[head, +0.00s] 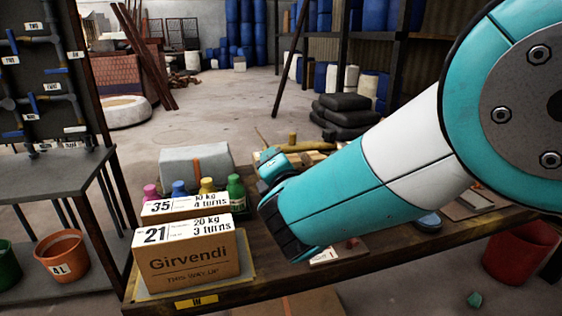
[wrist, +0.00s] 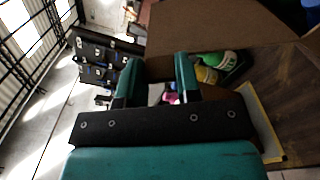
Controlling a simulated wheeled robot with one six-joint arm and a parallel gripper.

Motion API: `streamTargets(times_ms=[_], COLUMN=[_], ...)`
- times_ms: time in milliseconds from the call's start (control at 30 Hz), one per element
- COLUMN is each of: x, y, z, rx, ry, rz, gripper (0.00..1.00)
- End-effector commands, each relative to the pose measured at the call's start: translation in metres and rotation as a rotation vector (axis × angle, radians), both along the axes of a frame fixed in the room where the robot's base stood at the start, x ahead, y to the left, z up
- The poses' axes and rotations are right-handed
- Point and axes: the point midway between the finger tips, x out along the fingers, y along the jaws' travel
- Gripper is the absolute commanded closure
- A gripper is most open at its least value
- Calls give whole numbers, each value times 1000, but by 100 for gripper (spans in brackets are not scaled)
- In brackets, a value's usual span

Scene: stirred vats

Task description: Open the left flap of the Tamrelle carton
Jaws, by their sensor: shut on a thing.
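No carton in view shows the name Tamrelle. The front carton (head: 187,262) on the bench reads Girvendi, 21, 20 kg, 3 turns. A second carton (head: 187,205) marked 35, 10 kg, 4 turns stands right behind it, its front hidden. In the wrist view my gripper (wrist: 158,64) has its two teal fingers a little apart. A large brown cardboard face (wrist: 215,28) shows beyond the fingertips, without readable print. What the fingers close on cannot be made out. In the head view my arm crosses from the right and hides the fingertips.
Pink, blue, yellow and green bottles stand behind the cartons, the green one (head: 236,193) at the right. A grey box (head: 195,162) stands beyond them. The front carton rests on a yellow-edged mat (head: 243,283). A red bucket (head: 520,250) and an orange bucket (head: 62,256) flank the bench.

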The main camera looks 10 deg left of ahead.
Motion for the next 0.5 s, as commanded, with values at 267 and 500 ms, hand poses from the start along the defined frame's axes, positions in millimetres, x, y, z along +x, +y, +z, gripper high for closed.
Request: streamTargets(times_ms=[267,500], x=[0,0], y=[0,0], z=[0,0], rx=[2,2], ry=[1,1], rz=[1,1], gripper=[60,43])
